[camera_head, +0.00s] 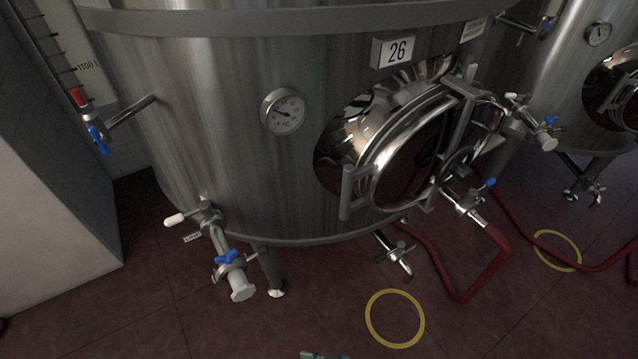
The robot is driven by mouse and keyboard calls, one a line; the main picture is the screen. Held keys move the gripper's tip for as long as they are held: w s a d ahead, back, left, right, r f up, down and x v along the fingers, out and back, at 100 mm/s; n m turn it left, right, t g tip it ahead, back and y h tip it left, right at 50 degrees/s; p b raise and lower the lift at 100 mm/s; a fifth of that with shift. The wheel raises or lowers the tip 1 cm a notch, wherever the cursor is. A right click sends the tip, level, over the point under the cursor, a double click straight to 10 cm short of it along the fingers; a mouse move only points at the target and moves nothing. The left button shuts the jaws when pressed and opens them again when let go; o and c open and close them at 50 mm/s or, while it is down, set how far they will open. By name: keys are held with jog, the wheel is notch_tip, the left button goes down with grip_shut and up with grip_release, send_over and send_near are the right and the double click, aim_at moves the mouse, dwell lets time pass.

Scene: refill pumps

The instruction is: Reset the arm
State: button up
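My arm and my gripper cannot be made out in the head view. A small grey-green piece (324,355) just shows at the bottom edge, and I cannot tell what it belongs to. A large steel tank (230,150) marked 26 fills the middle. It has a round dial gauge (283,111) and a round hatch (410,150) on its right side. A valve with a blue handle and white cap (240,290) sticks out low on the left.
A red hose (465,290) runs over the dark red floor from a valve (468,200) under the hatch. Yellow rings mark the floor (395,346) and (556,265). A second tank (570,90) stands right. A pale block (50,200) stands left.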

jog(key=s+d+r+m+t+h, duration=0.35)
jog(key=s+d, duration=0.25)
jog(key=d, duration=0.2)
jog(key=s+d+r+m+t+h, duration=0.2)
jog(key=s+d+m+t+h, duration=0.25)
jog(key=d, duration=0.45)
jog(key=s+d+r+t+h, duration=0.1)
jog(key=s+r, duration=0.3)
jog(key=r, duration=0.6)
jog(key=s+d+r+t+h, duration=0.1)
jog(key=s+d+r, duration=0.3)
jog(key=r, duration=0.5)
jog(key=shift+s+r+m+t+h, duration=0.35)
jog(key=shift+s+m+t+h, duration=0.05)
jog(key=shift+h, duration=0.1)
jog(key=shift+d, duration=0.1)
